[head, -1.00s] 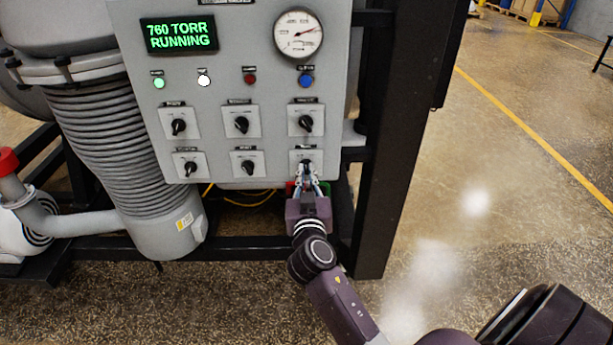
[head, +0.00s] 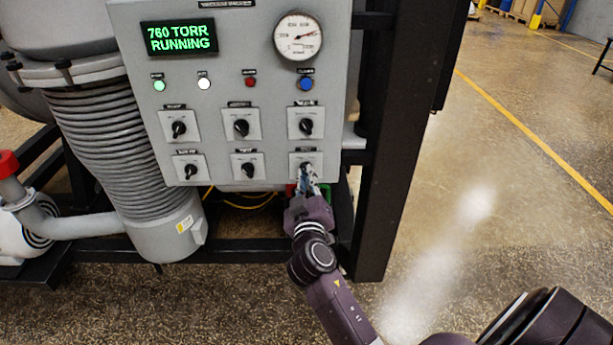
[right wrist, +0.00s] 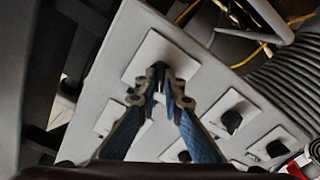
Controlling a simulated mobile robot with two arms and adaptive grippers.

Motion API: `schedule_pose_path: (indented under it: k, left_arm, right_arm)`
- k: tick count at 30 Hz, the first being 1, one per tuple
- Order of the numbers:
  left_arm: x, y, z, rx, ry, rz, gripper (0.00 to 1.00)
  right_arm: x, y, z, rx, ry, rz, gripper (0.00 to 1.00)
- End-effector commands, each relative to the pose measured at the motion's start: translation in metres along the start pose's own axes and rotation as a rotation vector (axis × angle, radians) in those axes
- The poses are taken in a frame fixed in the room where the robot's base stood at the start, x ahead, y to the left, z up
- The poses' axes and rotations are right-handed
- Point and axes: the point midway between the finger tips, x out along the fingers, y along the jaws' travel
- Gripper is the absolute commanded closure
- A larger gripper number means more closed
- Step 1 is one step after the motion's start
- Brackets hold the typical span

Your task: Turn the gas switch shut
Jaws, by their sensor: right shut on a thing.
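The gas switch appears to be the black knob on the lower right plate (head: 306,157) of the grey control panel; its label is too blurred to read. My right gripper (head: 306,173) is at this knob from below and in front, shut on it. In the right wrist view the two blue-grey fingers (right wrist: 162,84) close around the dark knob, in front of its light square plate (right wrist: 150,48). The fingers hide most of the knob, so its exact angle is hard to tell. My left gripper is in neither view.
Other black knobs sit close by: one above (head: 306,126) and one to the left (head: 248,170). The display (head: 179,38) reads 760 TORR RUNNING. A gauge (head: 298,36) and several lights are higher up. A black frame post (head: 395,150) stands right of the panel; open floor lies beyond.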

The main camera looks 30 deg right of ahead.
Motion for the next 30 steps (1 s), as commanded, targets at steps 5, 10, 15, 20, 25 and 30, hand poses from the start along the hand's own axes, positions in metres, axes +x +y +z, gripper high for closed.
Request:
schedule_pose_path:
  k: [5,10,15,20,25,30]
  left_arm:
    - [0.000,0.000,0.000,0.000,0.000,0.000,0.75]
    - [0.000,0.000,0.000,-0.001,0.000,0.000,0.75]
    - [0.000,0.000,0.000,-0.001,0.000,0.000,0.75]
    - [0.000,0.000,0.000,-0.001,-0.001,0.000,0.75]
    - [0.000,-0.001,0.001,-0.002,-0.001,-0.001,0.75]
    - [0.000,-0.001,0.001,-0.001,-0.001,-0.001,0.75]
  right_arm:
    - [0.000,0.000,0.000,-0.004,0.000,0.000,1.00]
    - [0.000,0.000,0.000,-0.004,0.000,0.000,0.87]
    - [0.000,0.000,0.000,-0.003,0.000,0.000,0.75]
    - [0.000,0.000,0.000,-0.002,0.000,0.000,0.75]
    - [-0.010,-0.001,0.001,-0.001,-0.001,-0.002,0.75]
    - [-0.038,-0.001,0.002,0.000,-0.002,-0.003,0.75]
